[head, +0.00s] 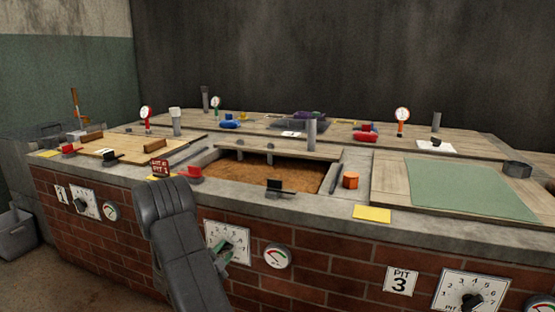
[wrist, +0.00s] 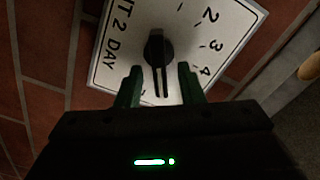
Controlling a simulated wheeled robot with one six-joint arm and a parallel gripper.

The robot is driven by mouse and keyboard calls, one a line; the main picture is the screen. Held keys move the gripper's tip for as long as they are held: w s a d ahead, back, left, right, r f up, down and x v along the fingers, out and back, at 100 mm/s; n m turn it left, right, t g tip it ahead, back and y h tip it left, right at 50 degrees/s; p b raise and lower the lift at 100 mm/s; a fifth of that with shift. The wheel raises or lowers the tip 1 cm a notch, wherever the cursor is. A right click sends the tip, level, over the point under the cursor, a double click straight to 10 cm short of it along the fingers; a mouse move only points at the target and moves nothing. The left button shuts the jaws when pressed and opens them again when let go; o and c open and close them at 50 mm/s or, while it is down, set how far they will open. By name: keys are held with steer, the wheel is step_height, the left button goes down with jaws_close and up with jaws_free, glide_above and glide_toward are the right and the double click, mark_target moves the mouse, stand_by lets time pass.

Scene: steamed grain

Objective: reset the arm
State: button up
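My gripper (head: 226,251) is at the front of the brick counter, over the white numbered dial plate (head: 214,232) in the head view. In the wrist view its two green fingers (wrist: 161,70) are apart, with a gap on each side of the dark dial knob (wrist: 155,48). Nothing is held between them. The knob is on a white plate (wrist: 107,72) marked "2 DAY" with numbers such as 2, 3 and 4. Whether the fingertips touch the plate cannot be told. My arm covers part of the counter front in the head view.
Beside the dial is a round gauge (head: 278,256). The pit 3 dial (head: 472,294) is further right, and the pit 1 dial (head: 84,203) is left. Above is an open pit of brown grain (head: 265,174). A grey bin (head: 17,235) stands on the floor at left.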

steer(key=p+v, duration=0.4)
steer(key=v, duration=1)
steer(key=shift+n, duration=0.8)
steer(key=b+x, duration=0.4)
steer(key=x, duration=1)
steer(key=shift+r, duration=0.15)
steer(key=shift+w+a+r+n+p, duration=0.1)
steer(key=shift+n+p, duration=0.2)
steer(key=shift+n, duration=0.25)
steer(key=shift+a+r+n+p, duration=0.1)
steer(key=shift+n+p, duration=0.2)
steer(key=shift+n, duration=0.25)
steer(key=shift+n+p, duration=0.4)
steer(key=shift+n, duration=0.3)
steer(key=shift+f, duration=0.1)
